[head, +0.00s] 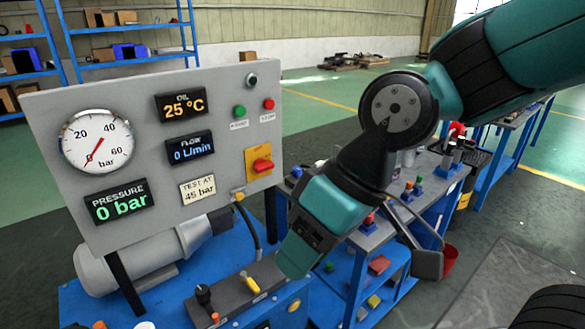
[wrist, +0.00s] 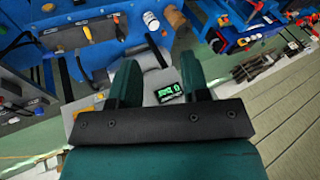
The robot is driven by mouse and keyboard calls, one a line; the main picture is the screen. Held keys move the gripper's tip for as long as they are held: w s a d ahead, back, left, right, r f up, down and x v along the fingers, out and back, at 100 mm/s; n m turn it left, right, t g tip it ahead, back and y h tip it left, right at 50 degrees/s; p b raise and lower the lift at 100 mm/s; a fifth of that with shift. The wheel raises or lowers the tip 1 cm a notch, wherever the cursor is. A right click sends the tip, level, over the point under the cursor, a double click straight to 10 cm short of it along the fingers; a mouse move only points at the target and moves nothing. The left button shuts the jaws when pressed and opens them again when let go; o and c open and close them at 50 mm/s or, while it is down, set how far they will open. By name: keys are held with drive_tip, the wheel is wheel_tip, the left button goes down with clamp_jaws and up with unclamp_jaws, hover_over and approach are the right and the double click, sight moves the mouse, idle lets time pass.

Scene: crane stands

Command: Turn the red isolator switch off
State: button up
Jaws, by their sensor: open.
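The red isolator switch (head: 262,165) sits on a yellow plate (head: 252,156) at the lower right of the grey test panel (head: 225,90). Its red handle lies roughly level, slightly tilted. My gripper (head: 292,262) is below and to the right of the switch, apart from it in the picture, pointing down towards the lower left. In the wrist view, two teal fingers (wrist: 160,72) stand apart with nothing held between them. I cannot make out the switch in the wrist view.
A pressure gauge (head: 97,141) and displays reading 0 bar and 0 L/min are on the panel. Green (head: 239,111) and red (head: 268,104) buttons sit above the switch. A lever block (head: 235,291) stands on the blue bench below. A cluttered blue cart (head: 375,265) is at the right.

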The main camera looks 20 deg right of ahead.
drive_tip(key=w+a+f+m+t+y+b, duration=0.35)
drive_tip(key=w+f, duration=0.25)
drive_tip(key=w, duration=0.4)
drive_tip(key=m+t+h+b, duration=0.4)
drive_tip(key=m+t+b, duration=0.3)
drive_tip(key=m+t, duration=0.85)
approach(266, 169)
drive_tip(key=w+g+p, duration=0.1)
drive_tip(key=w+p, duration=0.2)
drive_tip(key=w+a+r+m+p, duration=0.1)
drive_tip(key=w+p, duration=0.2)
drive_tip(key=w+a+r+g+p, duration=0.1)
drive_tip(key=w+p, duration=0.2)
drive_tip(key=p, duration=0.1)
drive_tip(key=shift+a+r+m+g, duration=0.2)
drive_tip(key=shift+a+m+g, duration=0.1)
drive_tip(key=shift+m, duration=0.1)
drive_tip(key=shift+w+a+f, duration=0.1)
drive_tip(key=shift+w, duration=0.55)
clamp_jaws()
